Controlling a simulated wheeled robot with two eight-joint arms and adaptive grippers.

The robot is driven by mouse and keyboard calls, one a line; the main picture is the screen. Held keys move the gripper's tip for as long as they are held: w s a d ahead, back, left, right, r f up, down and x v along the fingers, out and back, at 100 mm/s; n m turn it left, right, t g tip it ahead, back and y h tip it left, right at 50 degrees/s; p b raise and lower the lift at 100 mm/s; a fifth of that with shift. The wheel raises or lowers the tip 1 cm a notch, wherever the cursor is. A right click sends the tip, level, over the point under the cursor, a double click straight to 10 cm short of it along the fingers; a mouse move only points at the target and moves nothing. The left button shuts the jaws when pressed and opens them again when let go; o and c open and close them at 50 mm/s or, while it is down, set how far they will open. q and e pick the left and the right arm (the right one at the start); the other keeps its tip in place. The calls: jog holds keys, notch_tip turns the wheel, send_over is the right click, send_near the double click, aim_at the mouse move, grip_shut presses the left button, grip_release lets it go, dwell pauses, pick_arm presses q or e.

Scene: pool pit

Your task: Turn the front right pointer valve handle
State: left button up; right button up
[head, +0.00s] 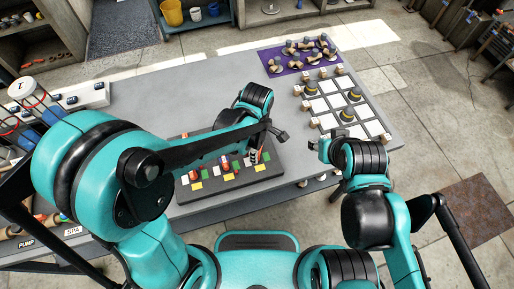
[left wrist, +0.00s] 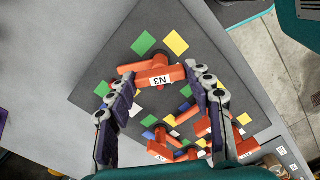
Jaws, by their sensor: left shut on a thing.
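My left gripper (head: 263,146) reaches down over the board's right part. In the left wrist view, an orange handle marked N3 (left wrist: 155,77) lies crosswise between the fingers of my left gripper (left wrist: 160,84), which is shut on it. Other orange handles (left wrist: 202,126) show lower in that view, partly hidden by one another. My right gripper (head: 323,150) is raised near the table's front right part, away from the handles; its fingers are too small to judge.
The grey table (head: 215,90) has clear room behind the board. A white-squared board (head: 345,110) with several small pieces lies at the right. A purple mat (head: 300,57) with several small parts lies at the back.

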pick_arm(q)
jog(key=m, duration=0.5)
jog(key=shift+m, duration=0.3)
jog(key=m, duration=0.6)
jog(key=shift+b, duration=0.4)
jog(key=m, duration=0.6)
jog(key=shift+m, duration=0.3)
jog(key=m, duration=1.1)
jog(key=shift+b, duration=0.3)
jog(key=m, duration=1.2)
jog(key=shift+m, duration=0.3)
jog(key=m, duration=0.5)
jog(key=shift+m, duration=0.4)
